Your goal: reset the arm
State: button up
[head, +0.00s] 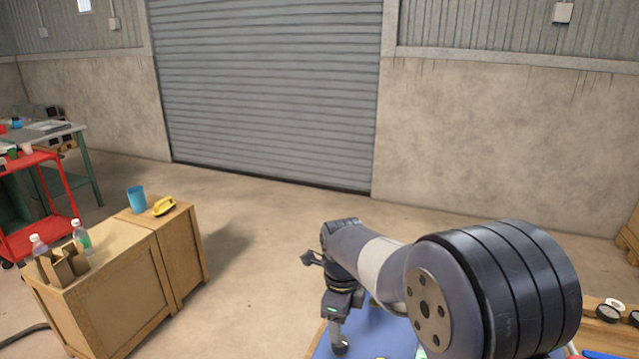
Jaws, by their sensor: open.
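My arm reaches in from the lower right, with a large dark joint close to the camera. The arm bends forward and then down at the wrist. My gripper (338,340) points down at the bottom centre, over or beside a blue surface (368,338). It is open. Only part of it shows, and I see nothing held in it. My arm hides much of the blue surface.
Wooden cabinets (110,290) at left bear bottles, a brown divided holder (62,268), a blue cup (137,198) and a yellow object (164,206). A red cart (40,205) stands farther left. A wooden surface with gauges (608,313) is at lower right. Floor before the shutter (270,90) is clear.

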notch_tip(320, 180, down, 7)
jog(key=shift+w+d+f, duration=0.1)
jog(key=shift+r, duration=0.2)
jog(key=shift+n, duration=0.3)
jog(key=shift+r, duration=0.1)
